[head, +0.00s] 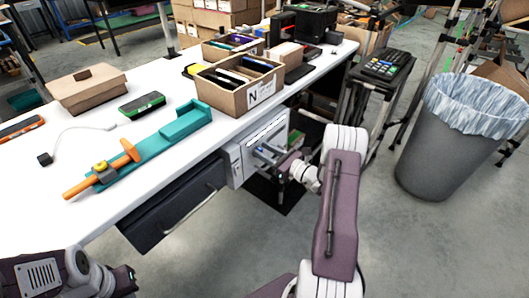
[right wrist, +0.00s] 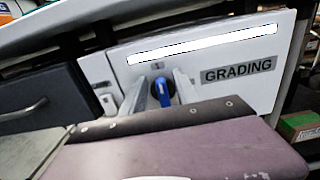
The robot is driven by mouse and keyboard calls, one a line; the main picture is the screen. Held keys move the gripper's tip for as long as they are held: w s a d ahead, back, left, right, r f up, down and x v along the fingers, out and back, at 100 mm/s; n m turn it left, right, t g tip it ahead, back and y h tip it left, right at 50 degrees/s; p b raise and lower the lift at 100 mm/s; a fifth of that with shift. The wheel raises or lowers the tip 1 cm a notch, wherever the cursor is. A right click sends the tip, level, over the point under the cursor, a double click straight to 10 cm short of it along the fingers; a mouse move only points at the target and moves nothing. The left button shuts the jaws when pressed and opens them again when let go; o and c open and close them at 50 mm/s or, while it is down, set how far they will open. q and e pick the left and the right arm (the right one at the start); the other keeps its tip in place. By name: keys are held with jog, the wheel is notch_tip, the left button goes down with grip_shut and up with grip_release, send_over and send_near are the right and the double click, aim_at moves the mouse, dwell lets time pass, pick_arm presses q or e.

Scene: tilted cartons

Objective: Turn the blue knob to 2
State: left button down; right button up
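The knob's handle stands nearly upright. In the head view my right gripper (head: 268,153) is at the front of the white box (head: 240,160) under the table; the knob is hard to make out there. Part of my left arm shows at bottom left, its fingers out of sight.
The white table (head: 110,165) overhangs the box. A dark drawer (head: 175,205) with a bar handle is left of it. A teal tool (head: 160,145), an open carton (head: 240,90) and a closed carton (head: 88,90) are on top. A grey bin (head: 440,150) stands at right.

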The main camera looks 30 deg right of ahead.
jog(key=shift+c, duration=0.3)
grip_shut()
jog(key=shift+r, duration=0.1)
jog(key=m+p, duration=0.2)
jog(key=shift+w+d+m, duration=0.1)
jog(key=shift+d+m, duration=0.2)
jog(key=shift+m, duration=0.1)
jog(key=m+p, duration=0.1)
jog(key=m, duration=0.1)
jog(key=m+p, duration=0.1)
jog(key=m, duration=0.1)
jog(key=shift+w+d+f+m, duration=0.2)
jog(key=shift+d+m, duration=0.1)
jog(key=shift+d, duration=0.1)
jog(key=m, duration=0.1)
jog(key=m+p, duration=0.1)
jog(key=m, duration=0.1)
jog(key=f+m, duration=0.1)
jog(key=shift+w+d+m+p, duration=0.1)
jog(key=shift+d+m+p, duration=0.2)
jog(key=m, duration=0.2)
jog(key=f+m, duration=0.1)
jog(key=m, duration=0.2)
jog(key=shift+d+m+p, duration=0.15)
jog(key=shift+m+p, duration=0.15)
jog(key=shift+f+m, duration=0.15)
jog(key=shift+m, duration=0.15)
